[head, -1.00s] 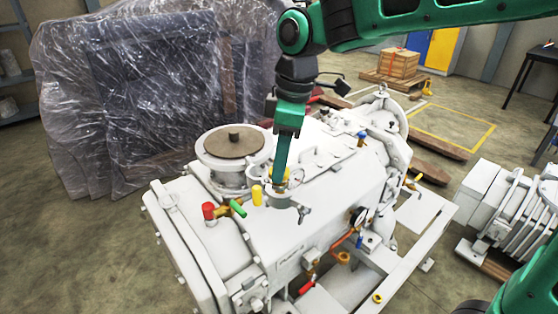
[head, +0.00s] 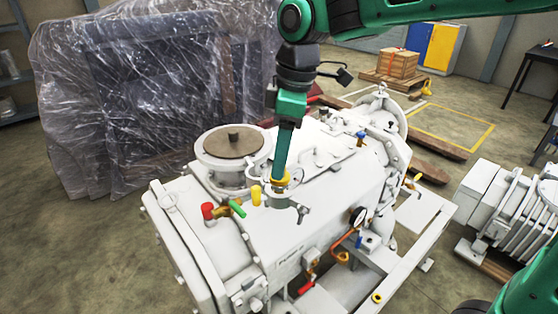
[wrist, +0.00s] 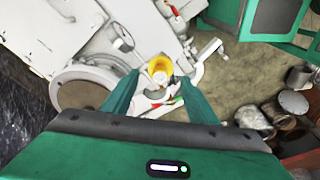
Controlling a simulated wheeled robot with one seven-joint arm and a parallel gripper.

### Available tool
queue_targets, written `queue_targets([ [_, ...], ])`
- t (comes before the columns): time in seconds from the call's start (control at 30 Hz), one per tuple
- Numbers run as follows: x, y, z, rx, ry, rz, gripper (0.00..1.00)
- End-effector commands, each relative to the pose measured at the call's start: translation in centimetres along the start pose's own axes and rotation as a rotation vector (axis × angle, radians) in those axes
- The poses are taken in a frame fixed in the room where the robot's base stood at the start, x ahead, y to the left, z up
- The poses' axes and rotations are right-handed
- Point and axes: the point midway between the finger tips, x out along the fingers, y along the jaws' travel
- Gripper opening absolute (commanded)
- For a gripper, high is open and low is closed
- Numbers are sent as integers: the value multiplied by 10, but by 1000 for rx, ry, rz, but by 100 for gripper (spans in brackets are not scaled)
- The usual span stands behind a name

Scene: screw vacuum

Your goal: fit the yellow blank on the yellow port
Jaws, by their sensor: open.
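A yellow round piece (head: 284,178), which looks like the blank, is at the top of a short white stub (head: 277,199) on the machine's top.
A yellow cap (head: 256,195), a green handle (head: 237,208) and a red cap (head: 208,210) stand left of the stub. A large round flange (head: 234,143) rises behind them. A gauge (head: 358,215) is at right.

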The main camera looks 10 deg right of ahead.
Motion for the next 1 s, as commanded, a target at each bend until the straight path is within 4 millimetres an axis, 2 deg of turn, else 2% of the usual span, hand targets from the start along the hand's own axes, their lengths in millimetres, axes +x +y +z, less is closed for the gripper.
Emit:
queue_targets([
  [0.2, -47, 1, 0, 1, 3, 4, 53],
  [0.4, -81, 1, 0, -1, 0, 2, 53],
  [0.63, -98, 0, 0, -1, 1, 1, 53],
  [0.93, -100, 0, 0, 2, 0, 0, 53],
  [1.0, -99, 2, 8, 34, -1, 1, 53],
])
